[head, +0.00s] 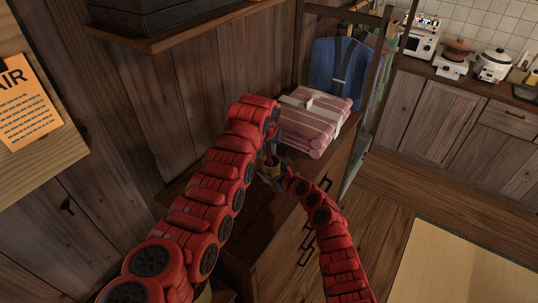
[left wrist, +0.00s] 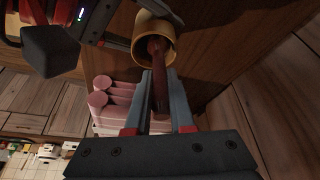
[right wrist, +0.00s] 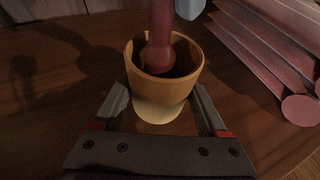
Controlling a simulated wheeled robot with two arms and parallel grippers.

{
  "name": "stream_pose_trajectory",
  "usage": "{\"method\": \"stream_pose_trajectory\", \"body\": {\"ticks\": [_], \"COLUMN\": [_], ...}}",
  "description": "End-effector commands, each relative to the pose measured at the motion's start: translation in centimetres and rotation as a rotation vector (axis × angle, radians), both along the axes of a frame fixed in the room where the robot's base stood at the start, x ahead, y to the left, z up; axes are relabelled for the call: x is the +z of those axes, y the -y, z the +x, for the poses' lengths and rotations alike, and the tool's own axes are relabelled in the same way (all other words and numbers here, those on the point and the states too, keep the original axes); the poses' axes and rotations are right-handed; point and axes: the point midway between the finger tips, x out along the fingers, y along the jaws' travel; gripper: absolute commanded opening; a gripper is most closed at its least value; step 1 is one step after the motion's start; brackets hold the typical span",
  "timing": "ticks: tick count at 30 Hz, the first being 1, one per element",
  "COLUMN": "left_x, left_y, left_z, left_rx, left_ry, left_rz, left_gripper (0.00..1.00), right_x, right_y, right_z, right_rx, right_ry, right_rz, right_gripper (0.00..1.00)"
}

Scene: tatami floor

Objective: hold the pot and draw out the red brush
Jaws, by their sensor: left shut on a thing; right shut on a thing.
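The small tan pot (right wrist: 152,88) stands upright on the dark wooden top, between the fingers of my right gripper (right wrist: 160,97), which is shut on it. The pot also shows in the left wrist view (left wrist: 139,45) and, small, in the head view (head: 271,169). The red brush (right wrist: 161,22) stands in the pot, its lower part inside the rim. In the left wrist view my left gripper (left wrist: 163,88) is shut on the brush's handle (left wrist: 158,72). In the head view my left arm mostly hides the brush.
A stack of folded pink striped cloth (head: 309,122) with a pale band lies on the cabinet top close behind the pot. A blue garment (head: 338,72) hangs beyond it. A wooden plank wall (head: 160,110) runs along the left. Open floor lies to the right.

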Motion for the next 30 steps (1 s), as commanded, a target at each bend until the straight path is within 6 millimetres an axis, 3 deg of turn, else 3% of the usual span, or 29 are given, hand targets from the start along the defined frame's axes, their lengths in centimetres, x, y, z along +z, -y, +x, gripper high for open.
{"method": "stream_pose_trajectory", "body": {"ticks": [10, 19, 20, 24, 30], "left_x": [7.1, 7.7, 7.7, 7.7, 7.7], "left_y": [0.0, 0.0, 0.0, 0.0, 0.0], "left_z": [0.1, 0.0, 0.0, 0.0, 0.0], "left_rx": [0.000, 0.000, 0.000, 0.000, 0.000], "left_ry": [0.005, 0.001, 0.001, 0.001, 0.001], "left_rz": [-0.001, -0.001, -0.001, 0.000, 0.000], "left_gripper": [0.00, 0.00, 0.00, 0.00, 0.00], "right_x": [0.0, 0.0, 0.0, 0.0, 0.0], "right_y": [0.0, 0.0, 0.0, 0.0, 0.0], "right_z": [0.0, 0.0, 0.0, 0.0, 0.0], "right_rx": [0.000, 0.000, 0.000, 0.000, 0.000], "right_ry": [-0.001, -0.001, -0.001, 0.000, 0.000], "right_rz": [-0.001, -0.001, -0.001, 0.000, 0.000], "right_gripper": [0.20, 0.20, 0.79, 1.00, 1.00]}}
